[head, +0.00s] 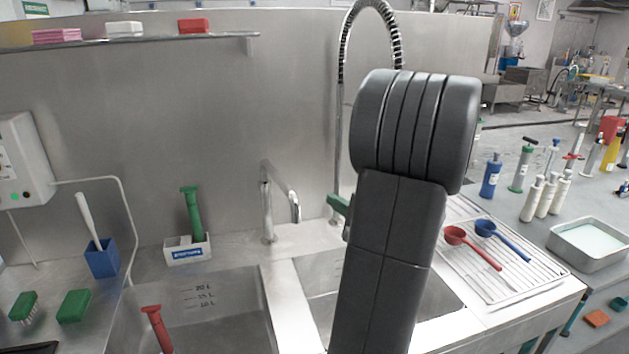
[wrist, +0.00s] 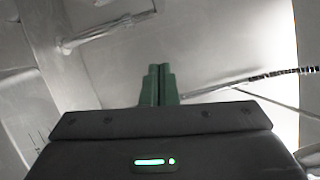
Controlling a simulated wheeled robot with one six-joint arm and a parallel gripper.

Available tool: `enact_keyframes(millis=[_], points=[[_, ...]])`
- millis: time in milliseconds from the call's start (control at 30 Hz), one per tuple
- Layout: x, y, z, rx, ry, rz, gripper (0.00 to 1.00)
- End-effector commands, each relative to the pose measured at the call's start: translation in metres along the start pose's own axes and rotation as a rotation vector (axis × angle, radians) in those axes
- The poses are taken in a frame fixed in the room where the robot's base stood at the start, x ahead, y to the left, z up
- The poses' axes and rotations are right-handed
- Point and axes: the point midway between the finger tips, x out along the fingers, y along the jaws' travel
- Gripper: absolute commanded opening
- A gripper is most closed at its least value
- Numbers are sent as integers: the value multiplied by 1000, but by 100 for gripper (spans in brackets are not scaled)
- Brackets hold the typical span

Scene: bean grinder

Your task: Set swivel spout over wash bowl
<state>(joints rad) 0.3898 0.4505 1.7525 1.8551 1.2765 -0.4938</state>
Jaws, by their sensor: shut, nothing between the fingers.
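The swivel spout (head: 281,181) is a metal tube on an upright post behind the sink. It points forward and right, its tip turned down near the divider between the two bowls. The left bowl (head: 225,310) has litre marks on its back wall; the right bowl (head: 320,270) is partly hidden by my arm. No label shows which is the wash bowl. My gripper (head: 338,205) has green fingers just right of the spout, apart from it; the rest is behind my arm. In the wrist view my gripper (wrist: 158,85) is shut and empty, and the spout (wrist: 110,28) lies to its upper left.
A coiled spray hose (head: 342,60) rises behind my arm. A green-handled tool (head: 192,212) stands in a white holder (head: 188,250) left of the post. A red handle (head: 156,328) sticks up in the left bowl. A drainer with red and blue scoops (head: 500,265) is at right.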

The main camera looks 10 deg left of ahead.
Motion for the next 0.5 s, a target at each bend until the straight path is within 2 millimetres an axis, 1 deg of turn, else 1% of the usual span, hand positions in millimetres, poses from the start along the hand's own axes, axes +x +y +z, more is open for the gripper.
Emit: enact_keyframes(millis=[167,267,500], points=[[18,-2,0,1,-1,-4,0],[37,-3,1,2,-3,-3,0],[89,-4,1,3,-2,-1,0]])
